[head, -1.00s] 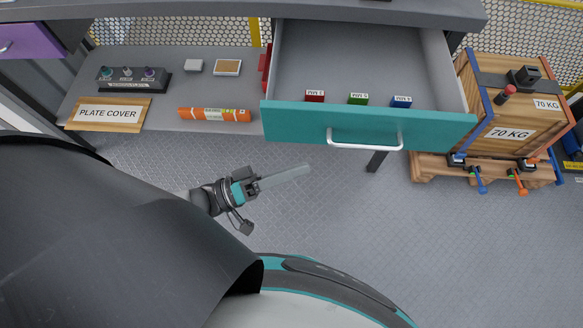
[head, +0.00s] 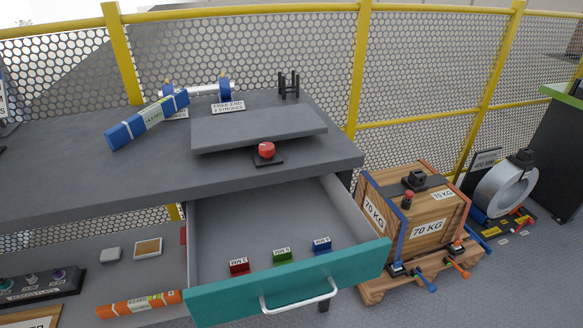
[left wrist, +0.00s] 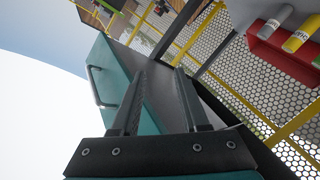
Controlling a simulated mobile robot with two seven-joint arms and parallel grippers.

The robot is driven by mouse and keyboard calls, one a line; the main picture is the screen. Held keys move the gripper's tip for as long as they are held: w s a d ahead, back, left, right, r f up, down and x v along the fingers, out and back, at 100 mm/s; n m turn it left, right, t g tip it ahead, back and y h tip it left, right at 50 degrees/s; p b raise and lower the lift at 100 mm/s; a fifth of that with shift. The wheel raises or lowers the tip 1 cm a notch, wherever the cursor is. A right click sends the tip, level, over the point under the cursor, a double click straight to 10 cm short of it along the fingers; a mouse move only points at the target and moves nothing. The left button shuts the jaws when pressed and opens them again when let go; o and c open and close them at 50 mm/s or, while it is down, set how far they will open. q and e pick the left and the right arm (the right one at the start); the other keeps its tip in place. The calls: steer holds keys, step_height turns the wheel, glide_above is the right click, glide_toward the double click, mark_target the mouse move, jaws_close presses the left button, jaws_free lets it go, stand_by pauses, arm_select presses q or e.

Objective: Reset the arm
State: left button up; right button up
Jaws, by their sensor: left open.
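My left gripper (left wrist: 160,74) shows in the left wrist view with its two fingers apart and nothing between them. Behind the fingers is a teal panel (left wrist: 114,62) with a handle (left wrist: 97,88); it looks like the drawer front. How far the fingers are from it is hard to tell. Neither gripper shows in the head view now. There the teal drawer (head: 230,300) is pulled open under the grey workbench (head: 60,190). A red block (head: 239,266), a green block (head: 283,256) and a blue block (head: 322,245) stand inside near its front.
On the bench are a blue package (head: 130,128), a grey plate (head: 260,130) and a red button (head: 266,149). An orange tube (head: 139,304) lies on the lower shelf. A wooden crate (head: 425,205) stands right of the drawer. A red holder (left wrist: 280,55) shows in the wrist view.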

arm_select(q)
steer(key=s+a+f+m+g+y, duration=0.15)
steer(key=a+f+y, duration=0.25)
steer(key=f, duration=0.4)
steer(key=s+a+f+n+g+y, duration=0.1)
steer(key=s+a+f+g+y, duration=0.2)
steer(key=f, duration=0.5)
steer(key=s+a+f+m+g+y, duration=0.1)
steer(key=s+f+g+y, duration=0.1)
steer(key=s, duration=0.7)
steer(key=s+f+m+g+y, duration=0.1)
steer(key=s+f+g, duration=0.3)
steer(key=s+f, duration=0.3)
steer(key=shift+s+a+y, duration=0.35)
steer(key=shift+s+y, duration=0.05)
steer(key=shift+s, duration=0.65)
